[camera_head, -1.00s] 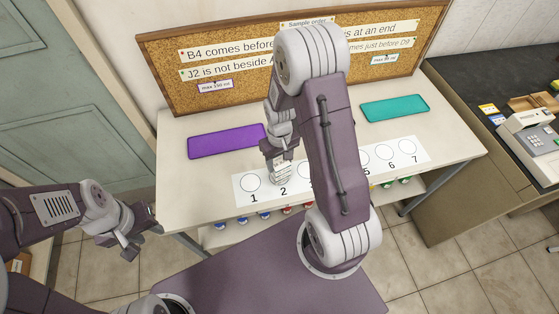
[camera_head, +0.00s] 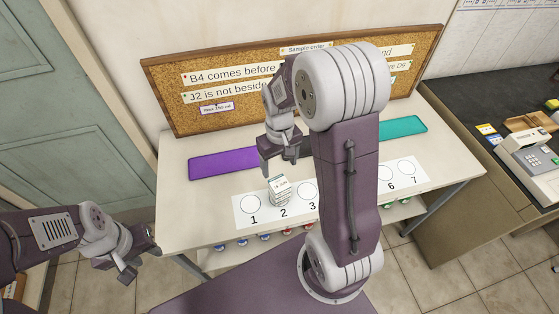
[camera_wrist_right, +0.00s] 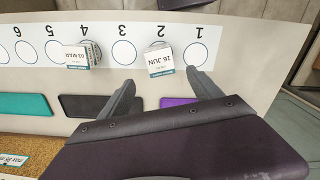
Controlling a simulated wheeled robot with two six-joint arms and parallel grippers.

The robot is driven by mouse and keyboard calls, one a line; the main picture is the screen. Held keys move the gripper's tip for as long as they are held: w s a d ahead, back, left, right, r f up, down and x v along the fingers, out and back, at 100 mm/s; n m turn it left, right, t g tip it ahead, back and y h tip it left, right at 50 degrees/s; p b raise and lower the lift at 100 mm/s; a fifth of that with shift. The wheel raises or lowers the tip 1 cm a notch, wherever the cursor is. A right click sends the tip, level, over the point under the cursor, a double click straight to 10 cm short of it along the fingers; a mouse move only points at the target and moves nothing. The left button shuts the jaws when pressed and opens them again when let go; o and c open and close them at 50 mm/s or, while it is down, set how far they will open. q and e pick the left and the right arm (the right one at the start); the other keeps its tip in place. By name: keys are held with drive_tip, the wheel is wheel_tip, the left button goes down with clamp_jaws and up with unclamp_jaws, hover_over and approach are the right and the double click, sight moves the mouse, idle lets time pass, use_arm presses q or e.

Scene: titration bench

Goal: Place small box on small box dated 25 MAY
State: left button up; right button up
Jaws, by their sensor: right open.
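A small white box (camera_head: 280,190) with a green band and a label reading 16 JUN stands on circle 2 of the numbered strip (camera_head: 238,213). It looks like a stack in the head view. It also shows in the right wrist view (camera_wrist_right: 160,62). A second box (camera_wrist_right: 75,56), labelled 03 MAR, stands at circle 4; my right arm hides it in the head view. No 25 MAY label is readable. My right gripper (camera_head: 281,163) is open and empty, behind and above the box at circle 2, its fingers apart in the wrist view (camera_wrist_right: 165,95). My left gripper (camera_head: 138,266) is open and empty, left of the table.
A purple mat (camera_head: 222,163), a dark mat (camera_wrist_right: 88,105) and a teal mat (camera_head: 403,127) lie behind the strip. A cork board (camera_head: 180,118) with notes stands at the back. Coloured items sit on a shelf below. A dark counter (camera_head: 462,110) with instruments stands at right.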

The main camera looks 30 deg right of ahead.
drive_tip(key=s+a+t, duration=0.1)
drive_tip(key=s+a, duration=0.3)
drive_tip(key=s, duration=0.4)
drive_tip(key=shift+a+f+m, duration=0.2)
drive_tip(key=shift+a+m, duration=0.15)
drive_tip(key=shift+m, duration=0.05)
